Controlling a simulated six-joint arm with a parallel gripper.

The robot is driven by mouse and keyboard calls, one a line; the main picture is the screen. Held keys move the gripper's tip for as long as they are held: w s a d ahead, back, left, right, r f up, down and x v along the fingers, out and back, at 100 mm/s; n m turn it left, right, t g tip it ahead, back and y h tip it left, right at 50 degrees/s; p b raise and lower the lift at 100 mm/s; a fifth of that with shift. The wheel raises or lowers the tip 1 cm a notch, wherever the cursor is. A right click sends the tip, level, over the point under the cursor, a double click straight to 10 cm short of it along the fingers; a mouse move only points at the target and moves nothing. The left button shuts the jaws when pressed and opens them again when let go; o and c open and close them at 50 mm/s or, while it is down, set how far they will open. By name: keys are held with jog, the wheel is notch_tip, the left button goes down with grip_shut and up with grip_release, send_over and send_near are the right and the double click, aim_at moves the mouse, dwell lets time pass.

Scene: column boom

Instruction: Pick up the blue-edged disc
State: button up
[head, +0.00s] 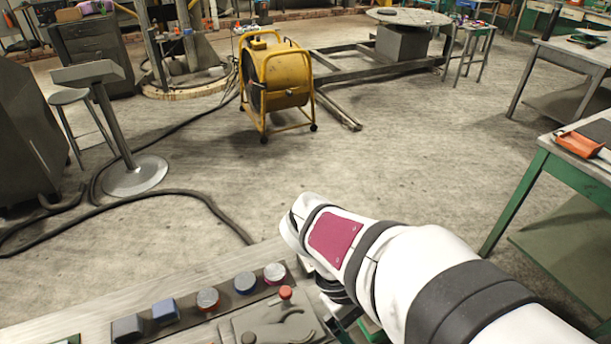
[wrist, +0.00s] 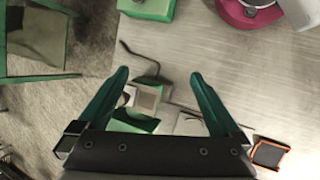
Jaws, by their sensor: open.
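In the head view, a row of small pieces lies along the bench (head: 60,313) at the lower left. A small dark piece with a bluish side (head: 245,283) sits between two grey-topped discs with reddish edges, the left disc (head: 208,299) and the right disc (head: 274,272). I cannot tell for sure that the bluish piece is round. A blue block (head: 165,311) and a dark block (head: 127,328) lie farther left. In the wrist view, my gripper (wrist: 160,75) is open, its green fingers apart, with nothing held between them. My arm hides most of it in the head view.
A grey fixture with a red knob (head: 285,293) stands beside the right disc. A yellow fan (head: 276,78) stands on the floor beyond. A green-legged table (head: 545,165) is at the right. In the wrist view, a magenta object (wrist: 240,15) is at the top right.

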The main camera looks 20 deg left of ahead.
jog(key=w+a+f+n+t+h, duration=0.2)
jog(key=w+a+f+n+t, duration=0.15)
jog(key=a+n, duration=0.45)
jog(key=n+t+y, duration=0.5)
jog(key=n+t, duration=0.5)
jog(key=n, duration=0.5)
send_near(243, 282)
jog(key=shift+g, duration=0.25)
jog(key=s+r, duration=0.2)
jog(key=s, duration=0.1)
jog(key=s+r, duration=0.1)
jog(key=s, duration=0.1)
jog(key=shift+s+d, duration=0.1)
jog(key=shift+d, duration=0.15)
jog(key=shift+a+f+n, duration=0.35)
jog(key=shift+n, duration=0.15)
jog(key=x, duration=1.4)
jog(key=shift+a+r, duration=0.1)
jog(key=shift+a, duration=0.3)
jog(key=shift+w, duration=0.6)
grip_shut()
